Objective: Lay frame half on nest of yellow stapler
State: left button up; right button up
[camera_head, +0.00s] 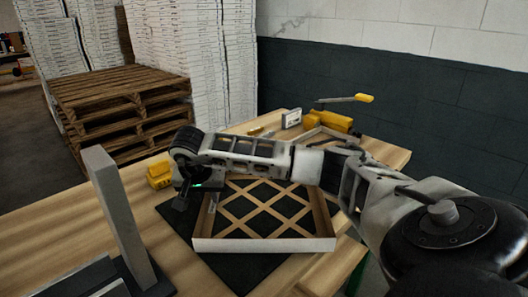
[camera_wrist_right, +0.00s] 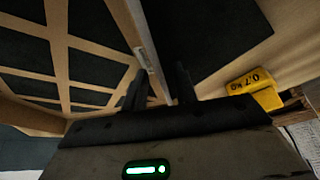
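The frame half (camera_head: 265,244) is a shallow tray-like frame with white outer walls and a wooden lattice, lying on a dark mat (camera_head: 236,271). My right gripper (camera_head: 186,197) is low at its left side wall. In the right wrist view, that wall (camera_wrist_right: 145,50) runs between the two dark fingertips (camera_wrist_right: 160,85), which stand apart; I see no clear grip on it. The yellow stapler (camera_head: 338,121), with a yellow-tipped lever (camera_head: 364,98), is at the back right of the table. A light wooden frame-like nest (camera_head: 314,134) is beside it, partly hidden by my right arm. My left gripper is not seen.
A yellow block (camera_head: 158,173) is left of my right gripper and shows in the wrist view (camera_wrist_right: 250,82). A grey upright plate (camera_head: 117,215) stands at front left. A small white box (camera_head: 291,118) is at the table's back. Pallets (camera_head: 120,95) with white stacks stand behind.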

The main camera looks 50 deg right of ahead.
grip_shut()
jog(key=shift+r, duration=0.1)
